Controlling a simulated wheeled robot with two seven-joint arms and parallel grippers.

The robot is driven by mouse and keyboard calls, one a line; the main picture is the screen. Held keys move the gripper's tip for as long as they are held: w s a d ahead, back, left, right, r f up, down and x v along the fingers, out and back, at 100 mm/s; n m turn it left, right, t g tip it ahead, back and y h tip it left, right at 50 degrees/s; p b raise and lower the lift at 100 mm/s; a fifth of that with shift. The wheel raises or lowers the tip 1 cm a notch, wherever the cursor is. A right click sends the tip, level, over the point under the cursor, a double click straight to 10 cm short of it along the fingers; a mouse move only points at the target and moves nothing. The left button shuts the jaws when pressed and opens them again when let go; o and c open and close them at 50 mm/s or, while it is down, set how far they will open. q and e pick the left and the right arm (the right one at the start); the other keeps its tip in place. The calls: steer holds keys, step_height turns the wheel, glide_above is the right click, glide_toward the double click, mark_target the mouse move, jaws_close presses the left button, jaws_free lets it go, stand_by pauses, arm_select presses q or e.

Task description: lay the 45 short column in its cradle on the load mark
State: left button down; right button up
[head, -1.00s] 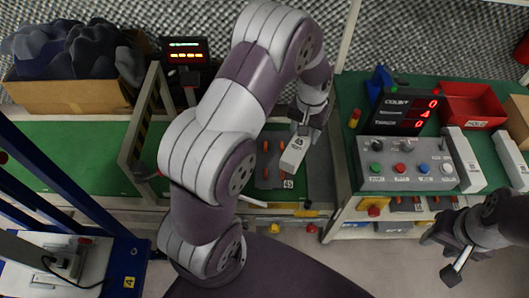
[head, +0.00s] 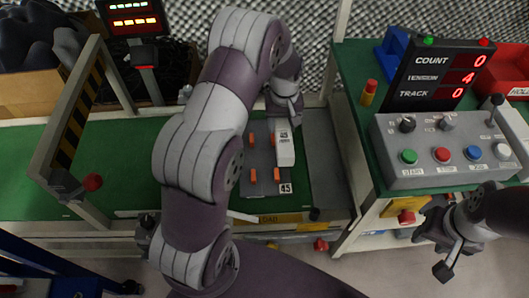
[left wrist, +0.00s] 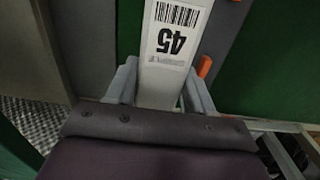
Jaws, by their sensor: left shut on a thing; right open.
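The 45 short column (head: 286,153) is a pale grey bar with a 45 label, seen over the right part of its cradle. The cradle (head: 264,186) is a dark grey plate with orange pegs and its own 45 tag, on the green bench. The column lies right of the right-hand pegs; I cannot tell whether it touches the plate. The yellow load mark (head: 282,218) is at the bench's front edge. My left gripper (head: 285,117) is shut on the column's far end; the left wrist view shows the column (left wrist: 172,50) between its fingers. My right gripper (head: 447,262) is open and empty, low right.
A grey control box (head: 440,178) with coloured buttons and a count display (head: 435,75) stand on the right bench. A striped gate (head: 78,125) crosses the green bench on the left. Green surface between gate and cradle is partly hidden by my left arm.

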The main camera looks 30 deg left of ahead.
arm_select(q)
steer(key=b, duration=0.1)
glide_above(264, 156)
step_height(264, 156, down, 4)
steer(key=shift+r, duration=0.1)
step_height(264, 156, down, 4)
steer(key=shift+f+b, duration=0.1)
steer(key=shift+b, duration=1.15)
steer(key=shift+r, duration=0.2)
steer(key=shift+f, duration=0.1)
steer(key=shift+c, duration=2.1)
jaws_free()
steer(key=shift+s+f, duration=0.1)
